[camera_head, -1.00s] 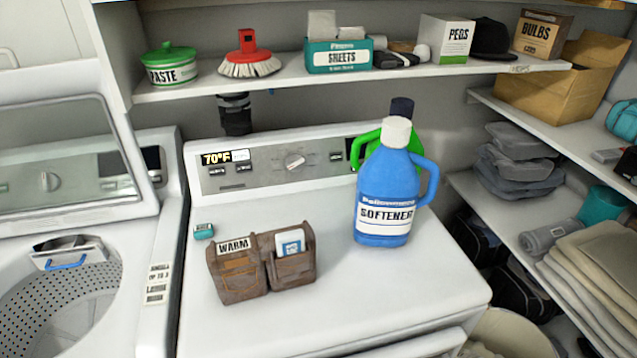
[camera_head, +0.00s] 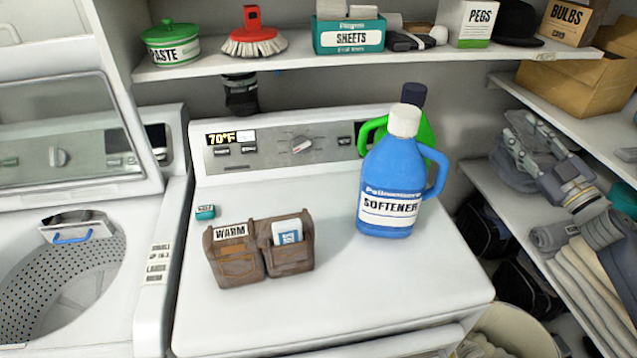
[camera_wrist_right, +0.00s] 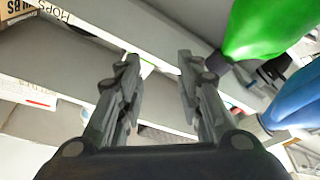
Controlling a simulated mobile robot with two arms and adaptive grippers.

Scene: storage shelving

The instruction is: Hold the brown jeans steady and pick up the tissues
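The brown jeans (camera_head: 236,262) stand on the white dryer top, with a WARM label over the left pocket. A white and blue tissue packet (camera_head: 287,234) sticks up out of the right pocket. My right gripper (camera_head: 518,138) is at the right, in front of the side shelves, well right of the jeans and beyond the softener bottle. In the right wrist view the right gripper (camera_wrist_right: 158,62) has its two fingers apart with nothing between them. The jeans and tissues do not show in that view. My left gripper is in neither view.
A blue softener bottle (camera_head: 391,185) stands on the dryer between the jeans and my right gripper, with a green bottle (camera_head: 425,132) behind it. A small teal box (camera_head: 205,212) lies behind the jeans to the left. The dryer's front right is clear.

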